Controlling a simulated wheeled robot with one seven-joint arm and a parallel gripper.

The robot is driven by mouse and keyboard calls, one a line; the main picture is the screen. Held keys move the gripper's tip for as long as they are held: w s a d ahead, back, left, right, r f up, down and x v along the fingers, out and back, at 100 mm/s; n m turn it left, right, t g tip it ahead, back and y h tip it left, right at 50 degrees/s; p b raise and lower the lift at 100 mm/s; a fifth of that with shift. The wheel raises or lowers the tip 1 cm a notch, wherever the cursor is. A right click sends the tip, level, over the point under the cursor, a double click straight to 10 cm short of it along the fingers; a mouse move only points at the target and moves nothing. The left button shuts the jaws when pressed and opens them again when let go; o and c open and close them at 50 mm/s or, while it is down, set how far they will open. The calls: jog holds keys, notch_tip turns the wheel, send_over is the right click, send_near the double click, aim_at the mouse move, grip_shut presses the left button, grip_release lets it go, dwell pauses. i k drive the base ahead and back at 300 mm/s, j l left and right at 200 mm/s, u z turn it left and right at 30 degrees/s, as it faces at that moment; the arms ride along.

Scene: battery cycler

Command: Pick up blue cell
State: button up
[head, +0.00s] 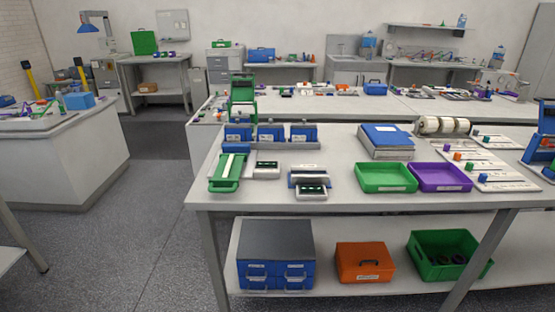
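Several small coloured cells stand on white labelled boards at the right of the near table. My gripper is not in view.
The near table (340,203) also holds a green tray (385,190), a purple tray (440,189), a blue-topped box (386,136) and a row of blue devices (270,132). A blue drawer unit (275,243) and an orange box (365,250) sit below. Open floor (110,235) lies left.

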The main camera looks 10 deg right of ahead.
aim_at(231, 134)
jog(key=i+j+u, duration=0.15)
jog(key=i, duration=0.3)
jog(key=i+j+u, duration=0.15)
jog(key=i, duration=0.35)
jog(key=i+j+u, duration=0.15)
jog(key=i, duration=0.35)
